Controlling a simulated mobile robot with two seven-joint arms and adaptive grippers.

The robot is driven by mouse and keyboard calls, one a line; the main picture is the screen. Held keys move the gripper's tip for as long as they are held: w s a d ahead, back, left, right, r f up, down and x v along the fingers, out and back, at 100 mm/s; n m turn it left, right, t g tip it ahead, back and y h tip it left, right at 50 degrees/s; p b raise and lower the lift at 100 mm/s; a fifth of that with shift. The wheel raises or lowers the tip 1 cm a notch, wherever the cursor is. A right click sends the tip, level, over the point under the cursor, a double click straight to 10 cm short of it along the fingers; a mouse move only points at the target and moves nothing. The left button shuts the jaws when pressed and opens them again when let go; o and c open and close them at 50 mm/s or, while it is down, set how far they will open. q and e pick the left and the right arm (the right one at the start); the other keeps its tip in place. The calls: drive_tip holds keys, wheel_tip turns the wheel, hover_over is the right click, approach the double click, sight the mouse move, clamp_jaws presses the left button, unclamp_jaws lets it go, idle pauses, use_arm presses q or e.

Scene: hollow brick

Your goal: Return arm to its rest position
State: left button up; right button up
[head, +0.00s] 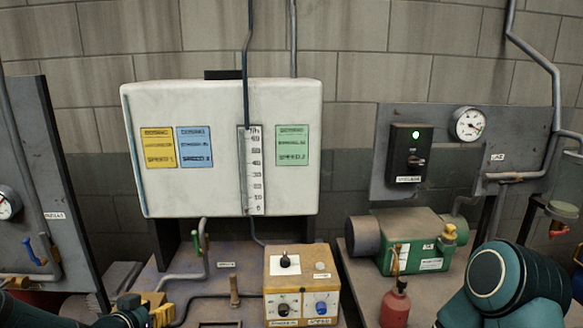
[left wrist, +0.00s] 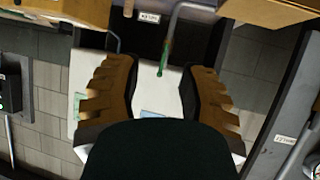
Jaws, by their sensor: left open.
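My left gripper (head: 150,308) shows at the bottom left of the head view, with yellow fingers and a dark teal body. In the left wrist view its two ridged fingers (left wrist: 160,95) stand wide apart with nothing between them. It is open and empty, low in front of the white tank panel (head: 220,190). A pipe with a green-handled lever (left wrist: 164,58) shows beyond the fingers. My right arm (head: 505,285) shows as teal links at the bottom right of the head view; its gripper is out of view.
A control box with knobs (head: 302,285) stands right of my left gripper. A green motor (head: 418,243) and a red oil can (head: 396,302) are farther right. A grey panel (head: 470,150) carries a gauge and a lit switch box. Another panel (head: 45,180) stands at left.

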use_arm(q)
drive_tip(key=d+f+g, duration=0.2)
drive_tip(key=d+f, duration=0.3)
drive_tip(key=f, duration=0.3)
drive_tip(key=s+d+f+n+g+h, duration=0.1)
drive_tip(key=s+d+f+n+g, duration=0.1)
drive_tip(key=s+d+f+g, duration=0.6)
drive_tip(key=s+d+f, duration=0.7)
drive_tip(key=s+f, duration=0.1)
drive_tip(key=s, duration=0.1)
drive_tip(key=shift+s+d+f+n+h, duration=0.3)
drive_tip(key=shift+d+f+n, duration=0.05)
drive_tip(key=shift+f+n, duration=0.05)
use_arm(e)
drive_tip(key=shift+w+f, duration=0.2)
drive_tip(key=shift+w, duration=0.35)
